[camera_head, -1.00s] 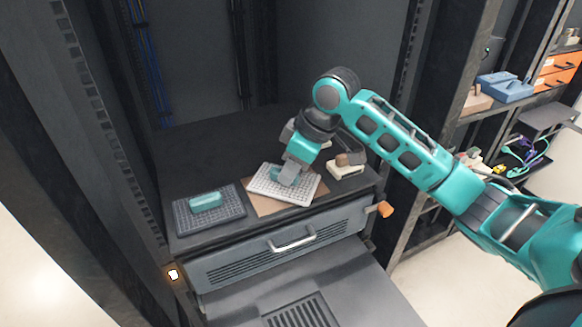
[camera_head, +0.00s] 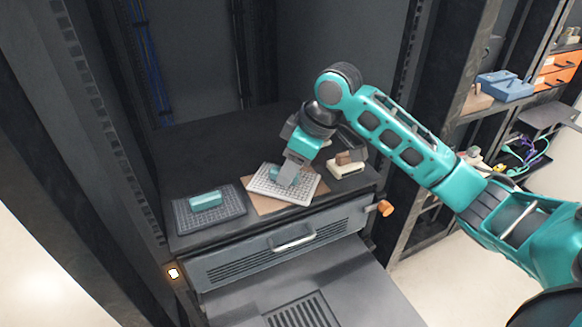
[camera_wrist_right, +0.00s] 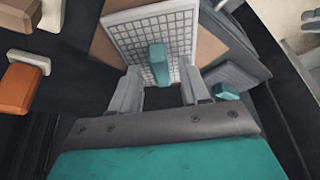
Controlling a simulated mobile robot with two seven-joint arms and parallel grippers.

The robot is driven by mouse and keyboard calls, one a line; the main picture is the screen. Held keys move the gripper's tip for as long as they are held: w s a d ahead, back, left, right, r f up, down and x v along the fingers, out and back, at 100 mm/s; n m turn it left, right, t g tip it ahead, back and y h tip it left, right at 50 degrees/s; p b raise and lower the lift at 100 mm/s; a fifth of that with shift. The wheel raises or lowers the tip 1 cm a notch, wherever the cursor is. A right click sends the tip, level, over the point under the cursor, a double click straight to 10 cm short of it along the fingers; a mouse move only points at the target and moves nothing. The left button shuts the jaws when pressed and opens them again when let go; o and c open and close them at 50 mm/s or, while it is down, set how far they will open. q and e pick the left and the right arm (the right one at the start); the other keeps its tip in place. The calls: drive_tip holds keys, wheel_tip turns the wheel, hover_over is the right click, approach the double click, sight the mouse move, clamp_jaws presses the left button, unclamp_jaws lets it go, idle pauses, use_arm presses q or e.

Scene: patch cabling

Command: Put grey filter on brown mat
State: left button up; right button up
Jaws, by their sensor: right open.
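The grey filter (camera_head: 269,187), a pale grid panel with a teal handle (camera_wrist_right: 159,65), lies flat and askew on the brown mat (camera_head: 262,207). It also shows in the right wrist view (camera_wrist_right: 124,33), with the brown mat (camera_wrist_right: 211,47) around it. My right gripper (camera_head: 286,178) is above the panel at its handle. In the right wrist view its two fingers (camera_wrist_right: 160,82) are spread apart on either side of the handle, with gaps to it, and hold nothing. My left gripper is not in view.
A dark mat or grid panel (camera_head: 228,219) with a teal block (camera_head: 205,201) lies to the left. A cream block with a brown top (camera_head: 345,168) stands close on the right. The drawer front with its handle (camera_head: 293,244) is below. Cabinet uprights flank the surface; its back is clear.

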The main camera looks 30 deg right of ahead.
drive_tip(key=v, duration=1.1)
drive_tip(key=shift+s, duration=0.15)
drive_tip(key=shift+d+r, duration=0.1)
drive_tip(key=shift+r, duration=0.05)
